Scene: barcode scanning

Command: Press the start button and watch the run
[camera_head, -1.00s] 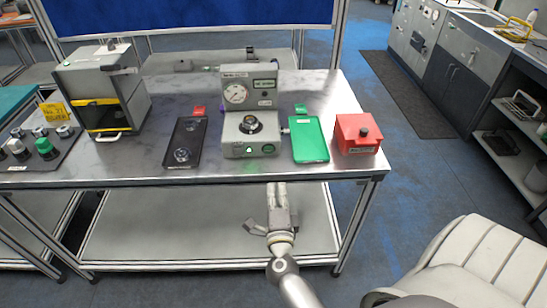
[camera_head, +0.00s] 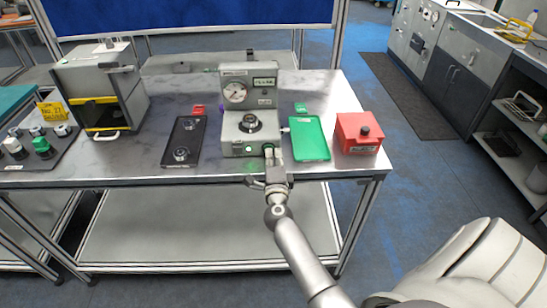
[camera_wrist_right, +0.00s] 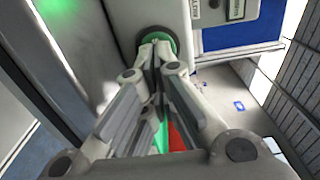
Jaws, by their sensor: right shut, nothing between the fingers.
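The grey test machine (camera_head: 236,133) stands at the table's front edge, with a dial gauge (camera_head: 235,92), a small display (camera_head: 264,83) and a dark round part (camera_head: 250,123) on its base. A green light (camera_head: 249,149) glows on its front. My right gripper (camera_head: 269,152) is shut and empty, its fingertips at the right of the machine's front face. In the right wrist view the fingertips (camera_wrist_right: 157,42) are in front of a round green button (camera_wrist_right: 171,44) and cover its middle. I cannot tell whether it is pressed in. My left gripper is not in view.
A black tray (camera_head: 195,135) with round parts lies left of the machine. A green tray (camera_head: 310,140) and a red box with a dark knob (camera_head: 358,134) stand right. An open-fronted grey cabinet (camera_head: 95,90) stands at the left. Below the tabletop is a lower shelf (camera_head: 170,240).

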